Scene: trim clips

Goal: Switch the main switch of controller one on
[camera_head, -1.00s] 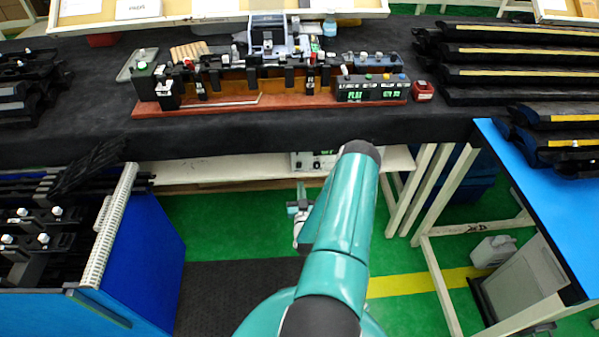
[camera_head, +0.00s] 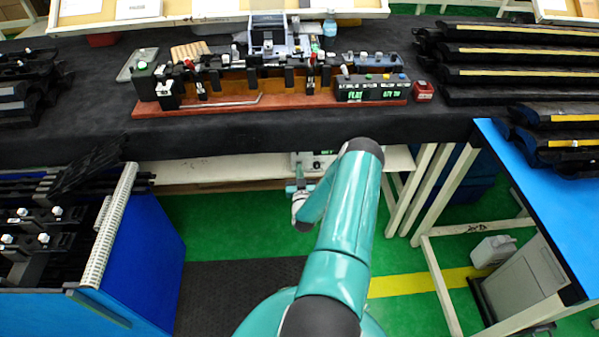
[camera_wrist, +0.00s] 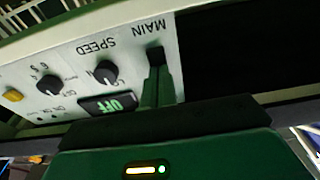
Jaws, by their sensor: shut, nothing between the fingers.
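A controller (camera_wrist: 135,50) with a light grey front panel shows upside down in the wrist view. A dark main switch (camera_wrist: 155,54) sits beside the word MAIN. My gripper (camera_wrist: 158,72) is shut and empty, its green fingertips right at the switch; I cannot tell whether they touch it. The fingers hide part of the switch, so its position is unclear. The panel display (camera_wrist: 122,103) reads OFF in green. In the head view the controller (camera_head: 322,160) stands on the low shelf, partly behind my arm. I see no number on it.
Two black knobs (camera_wrist: 107,72) (camera_wrist: 50,85) and a yellow button (camera_wrist: 12,95) share the panel. The shelf (camera_head: 215,168) lies beneath the black bench top (camera_head: 250,135). A white frame leg (camera_head: 415,195) stands to the right of my arm.

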